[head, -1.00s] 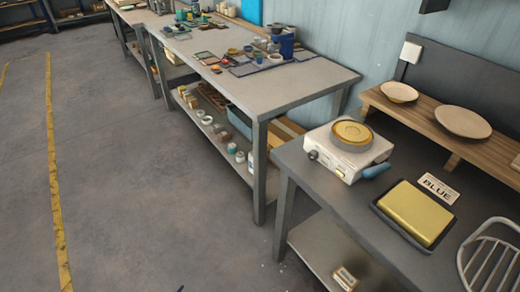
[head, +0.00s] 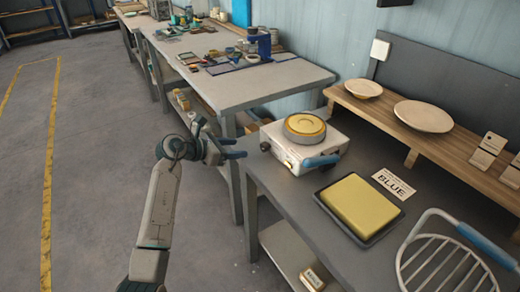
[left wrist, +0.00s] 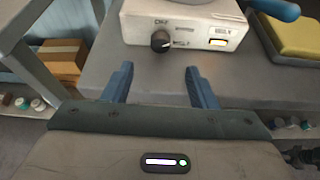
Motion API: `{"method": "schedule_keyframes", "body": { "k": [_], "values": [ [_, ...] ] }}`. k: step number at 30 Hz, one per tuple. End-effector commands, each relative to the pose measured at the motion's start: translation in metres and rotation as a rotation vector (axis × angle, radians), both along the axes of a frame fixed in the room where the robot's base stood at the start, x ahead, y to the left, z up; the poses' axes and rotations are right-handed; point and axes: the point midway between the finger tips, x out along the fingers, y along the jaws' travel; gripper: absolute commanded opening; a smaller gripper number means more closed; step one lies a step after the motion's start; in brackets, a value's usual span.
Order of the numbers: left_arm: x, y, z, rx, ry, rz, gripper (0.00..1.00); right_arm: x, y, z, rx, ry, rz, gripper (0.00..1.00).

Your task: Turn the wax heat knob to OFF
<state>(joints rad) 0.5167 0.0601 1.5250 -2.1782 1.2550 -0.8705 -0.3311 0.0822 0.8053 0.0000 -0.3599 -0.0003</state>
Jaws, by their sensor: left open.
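The wax heat knob (left wrist: 160,41) is a dark round knob on the front of the white heater (head: 308,154). It sits just below an "OFF" label in the left wrist view; I cannot tell its exact setting. In the head view the knob (head: 265,146) shows small at the heater's left front. My left gripper (head: 240,147) is open and empty, its blue fingers pointing at the heater's front. In the left wrist view the left gripper (left wrist: 159,72) has the knob ahead, roughly between the fingers' lines, with a gap and no contact. My right gripper is not in view.
A round yellow-topped pot (head: 305,127) sits on the heater, with a blue handle (head: 321,162) at its right. A lit switch (left wrist: 218,43) is right of the knob. A yellow block in a dark tray (head: 335,212) and a wire rack (head: 440,262) stand nearer on the table.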

Motion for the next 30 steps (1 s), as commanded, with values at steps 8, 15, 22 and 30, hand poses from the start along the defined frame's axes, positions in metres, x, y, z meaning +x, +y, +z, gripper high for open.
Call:
{"method": "schedule_keyframes", "body": {
  "k": [8, 15, 22, 30],
  "values": [
    [0.025, -0.036, -0.016, -0.004, 0.005, -0.002, 0.52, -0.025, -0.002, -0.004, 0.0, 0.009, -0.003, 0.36],
    [0.047, -0.066, -0.033, -0.003, 0.005, -0.001, 0.52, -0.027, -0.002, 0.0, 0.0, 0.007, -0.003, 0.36],
    [0.056, -0.077, -0.04, -0.001, 0.003, 0.0, 0.52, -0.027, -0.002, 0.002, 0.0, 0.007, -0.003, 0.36],
    [0.056, -0.078, -0.041, -0.001, 0.003, 0.0, 0.52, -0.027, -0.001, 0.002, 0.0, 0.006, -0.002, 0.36]
  ]
}}
